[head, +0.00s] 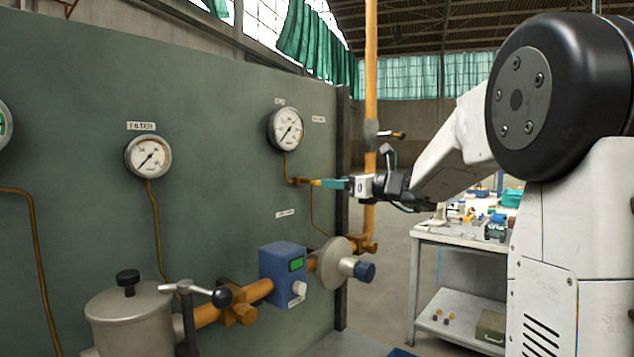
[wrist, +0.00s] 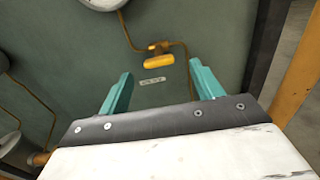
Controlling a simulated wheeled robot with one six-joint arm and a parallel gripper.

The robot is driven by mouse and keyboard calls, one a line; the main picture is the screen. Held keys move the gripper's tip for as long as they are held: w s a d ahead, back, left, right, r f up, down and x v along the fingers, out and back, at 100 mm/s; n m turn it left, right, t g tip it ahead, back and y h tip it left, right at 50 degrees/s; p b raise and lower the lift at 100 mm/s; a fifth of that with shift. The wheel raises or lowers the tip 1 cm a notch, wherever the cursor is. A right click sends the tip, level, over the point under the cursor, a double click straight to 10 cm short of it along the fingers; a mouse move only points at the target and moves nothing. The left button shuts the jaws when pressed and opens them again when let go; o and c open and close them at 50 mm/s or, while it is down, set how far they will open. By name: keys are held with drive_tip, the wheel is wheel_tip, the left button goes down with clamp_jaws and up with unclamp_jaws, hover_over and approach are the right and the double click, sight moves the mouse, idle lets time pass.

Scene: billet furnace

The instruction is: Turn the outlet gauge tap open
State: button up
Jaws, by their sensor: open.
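The gauge tap is a small brass fitting with a yellow handle (head: 315,182), on the thin copper line below the right-hand gauge (head: 286,129). In the wrist view the yellow handle (wrist: 158,62) lies roughly level across the picture, just beyond the fingertips and between their lines. My gripper (head: 328,183) has teal fingers and faces the panel close to the handle. In the wrist view my gripper (wrist: 160,72) is open with nothing between its fingers. I cannot tell whether a fingertip touches the handle.
The green panel (head: 220,180) stands behind the tap, with a dark post (head: 342,150) at its right edge. An orange vertical pipe (head: 370,60) rises beyond it. A blue meter box (head: 283,273) and a grey disc-shaped fitting (head: 333,263) sit lower. A workbench (head: 455,239) is at right.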

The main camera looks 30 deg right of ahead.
sight(319, 182)
drive_tip(key=x, duration=0.7)
drive_tip(key=shift+s+a, duration=0.1)
drive_tip(key=c, duration=1)
